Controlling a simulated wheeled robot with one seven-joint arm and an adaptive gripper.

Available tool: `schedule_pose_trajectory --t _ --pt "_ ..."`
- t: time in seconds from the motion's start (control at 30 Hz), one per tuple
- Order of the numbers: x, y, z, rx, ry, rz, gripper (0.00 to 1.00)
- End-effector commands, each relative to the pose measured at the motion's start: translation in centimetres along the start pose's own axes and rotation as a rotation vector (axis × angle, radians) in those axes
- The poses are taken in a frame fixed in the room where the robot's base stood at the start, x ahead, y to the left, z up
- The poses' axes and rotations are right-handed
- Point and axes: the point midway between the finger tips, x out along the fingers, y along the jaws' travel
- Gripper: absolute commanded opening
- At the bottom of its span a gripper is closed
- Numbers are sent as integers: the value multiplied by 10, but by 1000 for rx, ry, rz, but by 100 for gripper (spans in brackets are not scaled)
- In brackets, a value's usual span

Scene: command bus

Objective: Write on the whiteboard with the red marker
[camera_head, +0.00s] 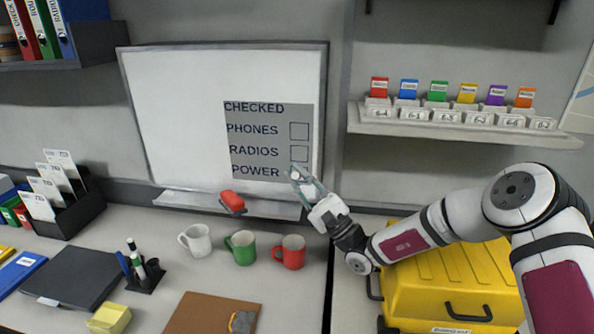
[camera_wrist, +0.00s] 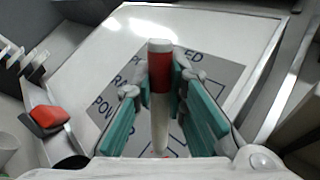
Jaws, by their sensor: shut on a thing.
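The whiteboard (camera_head: 180,100) hangs on the back wall and bears a grey panel (camera_head: 242,143) reading CHECKED, PHONES, RADIOS, POWER, with square boxes beside the words. My gripper (camera_head: 302,181) is at the panel's lower right, by the POWER line. In the wrist view its teal fingers (camera_wrist: 160,88) are shut around the red marker (camera_wrist: 160,72), which has a red band, a pale body and a greyish end. The marker points away from my wrist towards the board (camera_wrist: 228,36). I cannot tell whether it touches the board. My fingers partly hide the panel there.
A red eraser (camera_head: 231,201) rests at the board's tray (camera_head: 180,200). White (camera_head: 196,240), green (camera_head: 241,247) and red (camera_head: 290,252) mugs stand below. A yellow case (camera_head: 450,280) lies under my arm. A shelf (camera_head: 460,122) with coloured cards is at right.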

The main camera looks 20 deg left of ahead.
Motion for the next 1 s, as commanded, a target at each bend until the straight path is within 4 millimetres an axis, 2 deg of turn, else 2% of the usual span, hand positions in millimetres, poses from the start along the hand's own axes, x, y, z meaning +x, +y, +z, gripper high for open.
schedule_pose_trajectory --t 0.5,1.0 --pt "-11 11 27 1 1 0 0" --pt "-12 12 27 0 1 0 0"
